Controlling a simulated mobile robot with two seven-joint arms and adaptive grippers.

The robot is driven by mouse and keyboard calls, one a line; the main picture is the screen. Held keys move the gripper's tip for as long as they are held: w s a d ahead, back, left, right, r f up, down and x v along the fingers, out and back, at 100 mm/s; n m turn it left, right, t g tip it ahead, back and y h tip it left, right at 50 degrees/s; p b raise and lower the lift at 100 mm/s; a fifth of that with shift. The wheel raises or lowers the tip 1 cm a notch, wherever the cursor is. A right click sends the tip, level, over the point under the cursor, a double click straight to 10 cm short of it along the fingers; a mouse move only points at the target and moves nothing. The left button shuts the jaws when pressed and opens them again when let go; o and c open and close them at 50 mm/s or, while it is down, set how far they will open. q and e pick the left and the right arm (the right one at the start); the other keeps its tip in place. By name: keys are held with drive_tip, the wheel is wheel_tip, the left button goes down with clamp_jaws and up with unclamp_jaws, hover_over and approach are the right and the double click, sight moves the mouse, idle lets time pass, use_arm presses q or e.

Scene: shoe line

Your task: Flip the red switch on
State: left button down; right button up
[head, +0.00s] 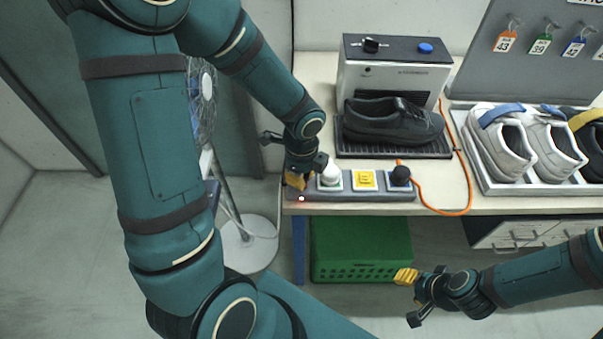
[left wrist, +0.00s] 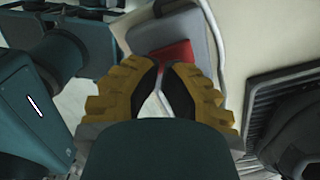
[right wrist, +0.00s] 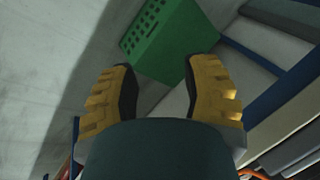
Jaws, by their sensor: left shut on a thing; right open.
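The red switch (left wrist: 174,52) shows in the left wrist view on the grey switch strip (left wrist: 190,28), just beyond and between my left fingertips. In the head view my left gripper (head: 295,181) is at the left end of the grey strip (head: 385,194) and hides the switch; a small red light glows there. My left fingers (left wrist: 160,80) are nearly together, shut on the red switch, whose lower part they cover. My right gripper (head: 410,297) is open and empty, low in front of the table; its spread fingers also show in the right wrist view (right wrist: 158,85).
The strip also carries a white knob (head: 330,174), a yellow button (head: 364,180) and a black knob (head: 400,176). A black shoe (head: 392,122) sits before a grey machine (head: 395,70). An orange cable (head: 466,180) loops right. A green crate (head: 360,272) stands below.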

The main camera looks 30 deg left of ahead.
use_arm(q)
drive_tip(key=shift+r, duration=0.5)
wheel_tip(320, 180, up, 4)
drive_tip(key=p, duration=0.4)
drive_tip(key=shift+r, duration=0.2)
drive_tip(key=shift+f, duration=0.1)
